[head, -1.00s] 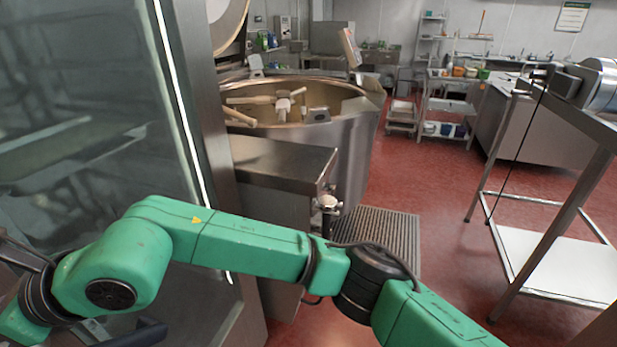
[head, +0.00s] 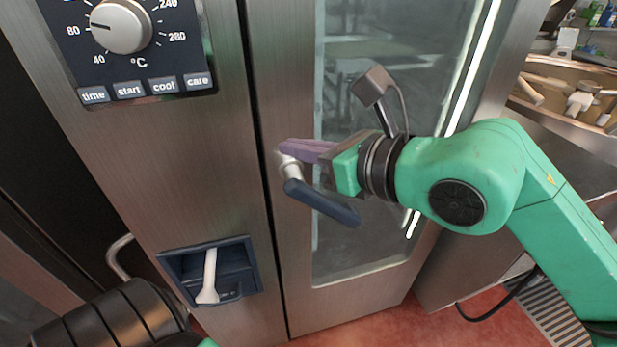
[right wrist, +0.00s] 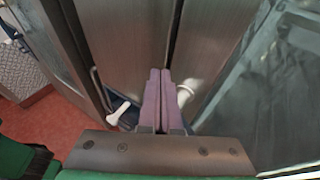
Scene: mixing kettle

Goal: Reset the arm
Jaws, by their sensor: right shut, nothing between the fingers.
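My right gripper (head: 288,147) is in front of the steel oven door (head: 290,245). Its purple fingers are shut and empty. In the head view they overlap the silver base of the dark blue door handle (head: 322,203); I cannot tell if they touch it. In the right wrist view the shut fingers (right wrist: 160,72) point at the steel front, beside the silver handle base (right wrist: 184,94). The door looks closed. My left gripper is out of view; a dark link at the lower left seems to be part of my left arm.
The oven's control panel has a temperature dial (head: 122,25). Below it a recessed dark panel holds a white lever (head: 209,275). The mixing kettle (head: 570,95) stands at the right. Red floor (head: 365,318) shows below the oven.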

